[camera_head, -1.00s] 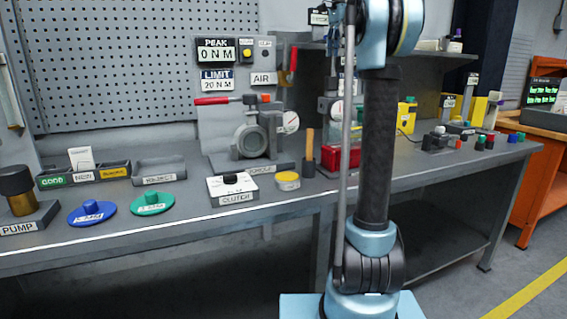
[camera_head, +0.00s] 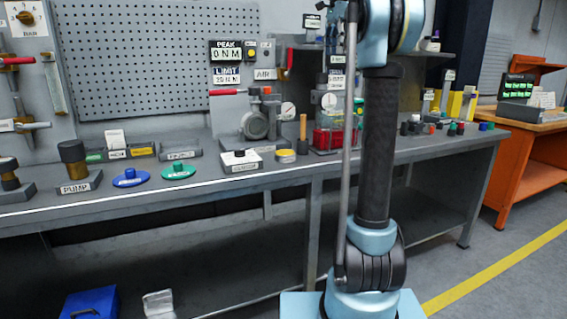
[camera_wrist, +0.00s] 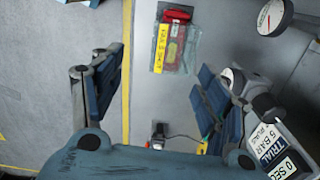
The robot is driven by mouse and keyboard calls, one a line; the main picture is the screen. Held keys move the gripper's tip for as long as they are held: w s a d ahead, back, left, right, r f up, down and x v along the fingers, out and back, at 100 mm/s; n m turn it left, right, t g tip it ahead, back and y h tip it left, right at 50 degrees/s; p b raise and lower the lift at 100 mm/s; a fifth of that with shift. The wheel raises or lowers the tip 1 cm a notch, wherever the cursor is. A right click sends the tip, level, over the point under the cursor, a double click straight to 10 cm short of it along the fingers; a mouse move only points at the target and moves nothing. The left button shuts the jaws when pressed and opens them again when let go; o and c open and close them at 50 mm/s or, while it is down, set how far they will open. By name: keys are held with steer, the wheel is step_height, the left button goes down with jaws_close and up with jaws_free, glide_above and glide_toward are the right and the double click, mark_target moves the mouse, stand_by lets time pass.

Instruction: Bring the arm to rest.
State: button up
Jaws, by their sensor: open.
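My arm stands upright in front of the bench in the head view, on the right half of the picture. Its upper end leaves the top of that view, so the gripper does not show there. In the wrist view my gripper (camera_wrist: 160,105) is open, with its two blue-padded fingers wide apart. Nothing is between the fingers. Beyond them lie a grey surface and a clear case with red contents and a yellow label (camera_wrist: 168,42).
A grey workbench (camera_head: 215,196) runs behind my arm, with a valve fixture (camera_head: 256,125), a pump block (camera_head: 76,165) and blue and green discs on it. An orange bench (camera_head: 530,165) stands at right. A blue box (camera_head: 90,303) is on the floor. Floor at right is clear.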

steer(key=s+f+n, duration=0.5)
steer(key=s+f, duration=0.7)
steer(key=f, duration=0.5)
steer(key=s+f+n+t, duration=0.1)
steer(key=s+f+n, duration=0.4)
steer(key=s+f, duration=0.8)
steer(key=s+f+n+t, duration=0.1)
steer(key=s+f+n, duration=0.4)
steer(key=s+f, duration=0.7)
step_height(320, 180, down, 10)
steer(key=shift+s+a+f, duration=0.2)
steer(key=shift+s+f, duration=0.05)
steer(key=shift+w+f, duration=0.2)
steer(key=shift+w, duration=0.3)
